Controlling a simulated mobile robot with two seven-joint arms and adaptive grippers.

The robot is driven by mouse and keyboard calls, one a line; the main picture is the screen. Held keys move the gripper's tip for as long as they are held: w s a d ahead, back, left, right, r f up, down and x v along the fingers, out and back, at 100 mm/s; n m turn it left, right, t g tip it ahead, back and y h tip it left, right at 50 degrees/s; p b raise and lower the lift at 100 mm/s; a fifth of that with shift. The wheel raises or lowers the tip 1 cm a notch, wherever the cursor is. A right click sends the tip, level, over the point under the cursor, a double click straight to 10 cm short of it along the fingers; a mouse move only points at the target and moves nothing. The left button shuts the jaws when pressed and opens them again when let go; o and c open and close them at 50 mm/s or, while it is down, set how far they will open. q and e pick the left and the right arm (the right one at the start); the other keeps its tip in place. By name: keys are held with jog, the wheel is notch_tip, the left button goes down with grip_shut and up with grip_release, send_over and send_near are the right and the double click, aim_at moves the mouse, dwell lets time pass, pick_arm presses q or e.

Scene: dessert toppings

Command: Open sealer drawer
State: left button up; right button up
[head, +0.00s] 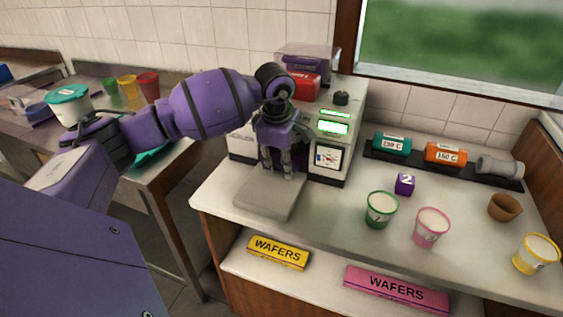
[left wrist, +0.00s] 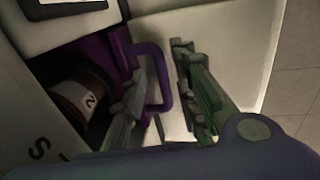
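The sealer (head: 334,112) is a white machine with green displays, on the counter in the head view. My left gripper (head: 277,170) reaches down in front of it, above a grey slab (head: 268,195). In the left wrist view the left gripper (left wrist: 165,105) has its two fingers apart, with a purple loop handle (left wrist: 158,72) appearing between them. Contact cannot be told. The handle is on a purple part in a dark recess, where a brown cup (left wrist: 75,98) marked 2 sits. My arm hides the recess in the head view. My right gripper is not in view.
A red box (head: 293,84) sits atop the sealer. A purple cube (head: 404,184), a green cup (head: 381,210) and a pink cup (head: 431,228) stand on the counter (head: 330,205) to the right. Wafer boxes (head: 278,252) lie on the shelf below.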

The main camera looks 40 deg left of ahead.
pick_arm(q)
grip_shut()
jog(key=shift+s, duration=0.1)
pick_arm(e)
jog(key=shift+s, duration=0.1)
